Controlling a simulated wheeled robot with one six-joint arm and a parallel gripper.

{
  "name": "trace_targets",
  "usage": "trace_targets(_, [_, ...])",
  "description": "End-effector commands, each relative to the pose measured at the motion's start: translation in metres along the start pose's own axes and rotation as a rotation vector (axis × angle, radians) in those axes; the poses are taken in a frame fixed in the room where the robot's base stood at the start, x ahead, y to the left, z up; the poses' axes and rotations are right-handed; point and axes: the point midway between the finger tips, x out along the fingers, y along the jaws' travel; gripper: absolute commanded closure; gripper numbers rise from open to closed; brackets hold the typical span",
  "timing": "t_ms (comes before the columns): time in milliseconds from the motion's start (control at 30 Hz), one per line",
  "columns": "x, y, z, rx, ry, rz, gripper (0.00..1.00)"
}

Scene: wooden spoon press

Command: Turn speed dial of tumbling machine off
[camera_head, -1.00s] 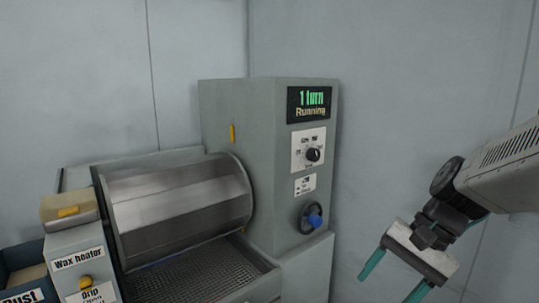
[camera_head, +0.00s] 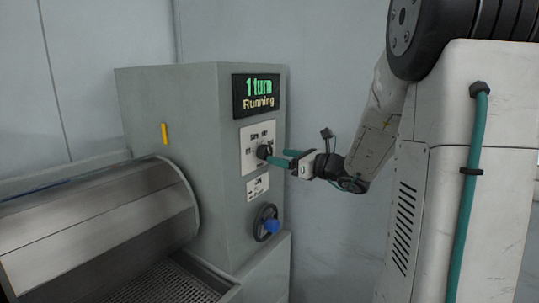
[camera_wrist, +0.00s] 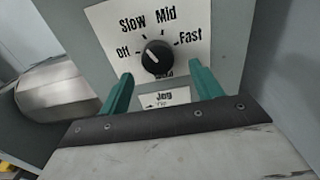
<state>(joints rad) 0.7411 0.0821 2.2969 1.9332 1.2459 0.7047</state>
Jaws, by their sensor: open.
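The speed dial (camera_head: 264,152) is a black round knob on a white label plate on the front of the grey tumbling machine (camera_head: 170,110). In the wrist view the dial (camera_wrist: 157,57) has Off, Slow, Mid and Fast around it. Its pale pointer line leans to the upper left, roughly towards Slow; the exact setting is hard to tell. The display (camera_head: 257,95) reads "1 turn" and "Running". My gripper (camera_head: 277,158) is open, its green fingers pointing at the dial. In the wrist view the fingertips (camera_wrist: 160,76) sit either side and just below the dial; contact is unclear.
A handwheel with a blue knob (camera_head: 270,226) is below the dial, under a small label (camera_head: 257,187). The metal drum (camera_head: 100,220) lies at the left above a mesh tray (camera_head: 165,285). A grey wall stands behind the machine.

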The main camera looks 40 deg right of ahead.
Motion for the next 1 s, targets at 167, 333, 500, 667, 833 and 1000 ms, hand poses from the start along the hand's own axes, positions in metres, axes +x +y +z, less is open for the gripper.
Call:
trace_targets(167, [0.031,0.003,0.000,-0.001,0.000,0.009,0.35])
trace_targets(333, [0.046,0.003,-0.001,-0.001,0.001,0.006,0.35])
trace_targets(500, [0.048,0.001,0.000,-0.003,0.001,0.003,0.35])
trace_targets(667, [0.047,0.000,0.000,-0.003,0.001,0.001,0.41])
trace_targets(833, [0.046,0.000,-0.001,-0.002,0.001,0.000,0.80])
trace_targets(1000, [0.044,-0.004,0.000,-0.007,0.001,-0.004,0.80])
